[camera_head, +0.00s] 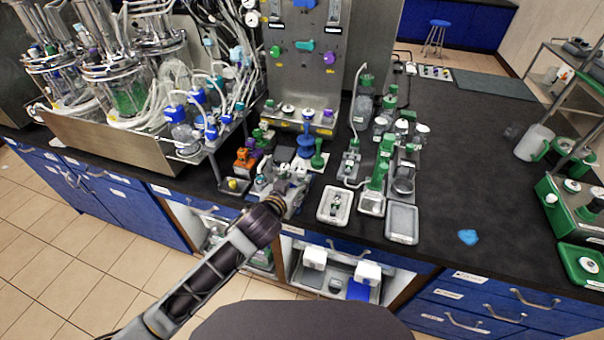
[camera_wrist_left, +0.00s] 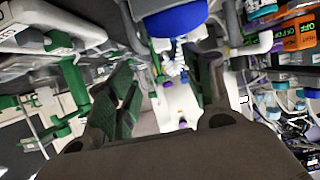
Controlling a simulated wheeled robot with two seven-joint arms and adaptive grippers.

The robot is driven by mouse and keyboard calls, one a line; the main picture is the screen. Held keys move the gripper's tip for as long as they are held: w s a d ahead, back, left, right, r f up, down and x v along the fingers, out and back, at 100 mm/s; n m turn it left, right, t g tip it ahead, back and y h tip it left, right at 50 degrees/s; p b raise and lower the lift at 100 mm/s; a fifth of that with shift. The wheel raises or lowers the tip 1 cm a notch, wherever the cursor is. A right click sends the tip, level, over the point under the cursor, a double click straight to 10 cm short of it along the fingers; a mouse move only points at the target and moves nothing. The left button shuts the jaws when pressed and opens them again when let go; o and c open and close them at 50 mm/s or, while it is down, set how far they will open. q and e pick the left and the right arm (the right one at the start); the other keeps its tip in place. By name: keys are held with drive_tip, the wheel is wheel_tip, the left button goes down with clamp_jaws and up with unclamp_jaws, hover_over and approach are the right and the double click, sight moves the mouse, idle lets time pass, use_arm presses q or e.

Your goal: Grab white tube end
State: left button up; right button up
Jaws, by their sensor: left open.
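My left gripper (camera_head: 293,178) reaches in over the front edge of the bench, among small fittings in front of the metal panel. In the left wrist view its two dark fingers (camera_wrist_left: 163,85) stand apart. A white piece (camera_wrist_left: 178,105) shows between and beyond them; I cannot tell whether it is the white tube end or touches a finger. A blue-capped part (camera_wrist_left: 175,22) with a ribbed white stem is just above the fingers. In the head view a thin white tube (camera_head: 357,130) curves down right of the panel. My right gripper is not in view.
A blue-topped stand (camera_head: 307,140) and an orange block (camera_head: 244,160) are close to the gripper. White trays (camera_head: 402,224) and green-capped holders stand to the right. Glass bioreactors (camera_head: 125,90) with many tubes are at the left. The bench's right middle is mostly clear, with a blue patch (camera_head: 468,237).

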sight(301, 170)
use_arm(q)
drive_tip(key=shift+x, duration=1.95)
drive_tip(key=shift+w+d+f, duration=0.15)
drive_tip(key=shift+w+f, duration=0.1)
drive_tip(key=shift+w, duration=0.3)
drive_tip(key=shift+w+f, duration=0.1)
drive_tip(key=shift+w, duration=0.2)
drive_tip(key=shift+w+d+f, duration=0.1)
drive_tip(key=shift+w+f, duration=0.2)
drive_tip(key=shift+w, duration=0.4)
drive_tip(key=shift+x, duration=1.35)
drive_tip(key=shift+w+f, duration=0.2)
drive_tip(key=shift+w, duration=0.1)
drive_tip(key=c, duration=0.9)
drive_tip(key=shift+w, duration=0.1)
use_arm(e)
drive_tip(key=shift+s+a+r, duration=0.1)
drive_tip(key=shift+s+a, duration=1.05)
